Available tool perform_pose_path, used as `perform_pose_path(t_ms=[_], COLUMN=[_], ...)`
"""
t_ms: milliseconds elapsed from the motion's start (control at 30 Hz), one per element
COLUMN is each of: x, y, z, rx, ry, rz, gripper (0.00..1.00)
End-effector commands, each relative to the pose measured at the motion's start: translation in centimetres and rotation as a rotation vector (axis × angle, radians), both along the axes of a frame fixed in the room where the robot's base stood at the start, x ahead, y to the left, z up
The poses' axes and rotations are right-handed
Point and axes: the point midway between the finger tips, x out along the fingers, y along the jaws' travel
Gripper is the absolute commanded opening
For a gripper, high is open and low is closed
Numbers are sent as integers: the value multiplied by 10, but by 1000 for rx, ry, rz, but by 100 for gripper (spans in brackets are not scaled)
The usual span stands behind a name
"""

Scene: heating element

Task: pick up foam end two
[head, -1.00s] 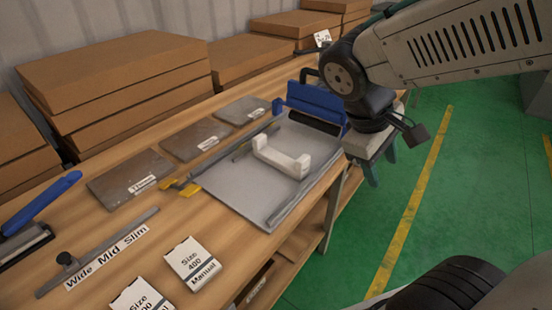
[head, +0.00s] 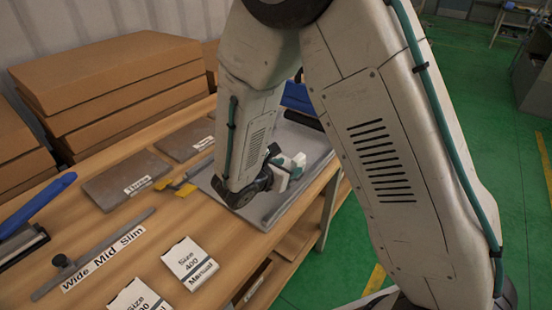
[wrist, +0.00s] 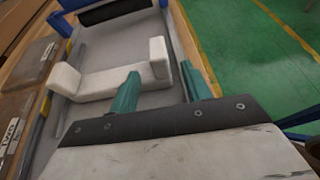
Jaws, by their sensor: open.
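The foam end is a white U-shaped piece (wrist: 100,83) on a grey board (wrist: 110,48) in the wrist view. Its right upright stands in line with the gap between my fingers. My gripper (wrist: 160,72) is open, with its two green fingers apart, one to each side of that upright as seen from the wrist. I cannot tell whether they touch it. In the head view a small part of the foam end (head: 298,159) shows beside my gripper, and my arm hides the rest.
The wooden bench (head: 118,205) carries flat grey plates (head: 125,180), a blue-handled tool (head: 38,200), white manual boxes (head: 190,262) and stacked brown boxes (head: 120,85). A dark roller (wrist: 112,11) lies beyond the foam end.

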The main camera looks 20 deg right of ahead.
Motion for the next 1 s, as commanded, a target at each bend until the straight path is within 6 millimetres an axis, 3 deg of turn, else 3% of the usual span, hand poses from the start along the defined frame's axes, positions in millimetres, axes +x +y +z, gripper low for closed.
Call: perform_pose_path(t_ms=[400,733,767,933,1000], x=[30,36,35,35,35], y=[-45,-52,-52,-52,-52], z=[-19,-22,-22,-22,-22], rx=[1,3,3,3,3], ry=[0,-2,-2,-2,-2], rz=[-7,-5,-5,-5,-5], gripper=[48,48,45,0,0])
